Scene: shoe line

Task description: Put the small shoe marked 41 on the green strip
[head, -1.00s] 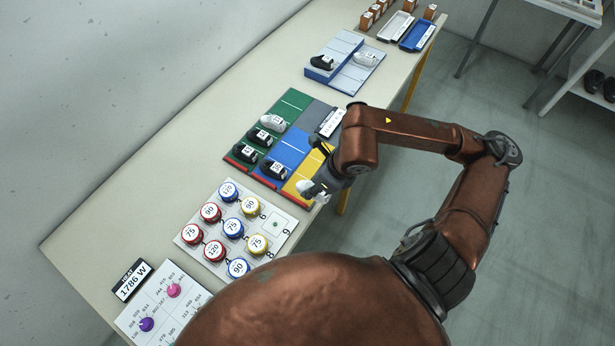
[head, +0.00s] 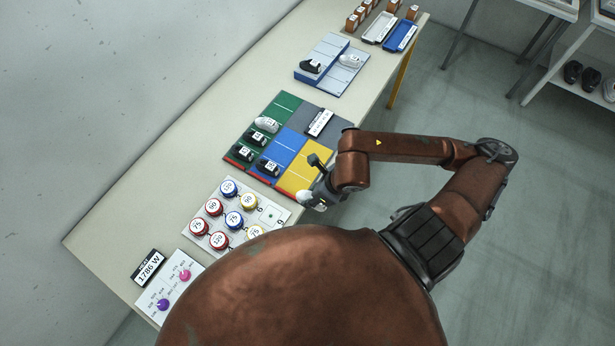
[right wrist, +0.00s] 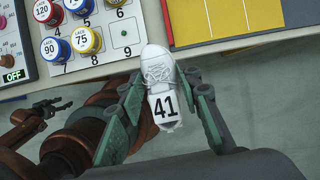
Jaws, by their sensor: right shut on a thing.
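A small white shoe marked 41 (right wrist: 161,82) is held between the fingers of my right gripper (right wrist: 165,105) in the right wrist view. The shoe is past the table's front edge, over the floor. In the head view my right gripper (head: 318,196) is at the front edge by the yellow strip, and the white shoe (head: 304,199) shows partly at its tip. The green strip (head: 284,103) is at the back left of the coloured mat. A white shoe (head: 266,124) and two black shoes (head: 245,153) stand on it.
The blue strip (head: 290,148) carries a black shoe (head: 267,168). The yellow strip (head: 299,168) looks bare. A peg board with coloured discs (head: 273,215) lies on the near side. A blue stand (head: 325,77) with two shoes is beyond the mat.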

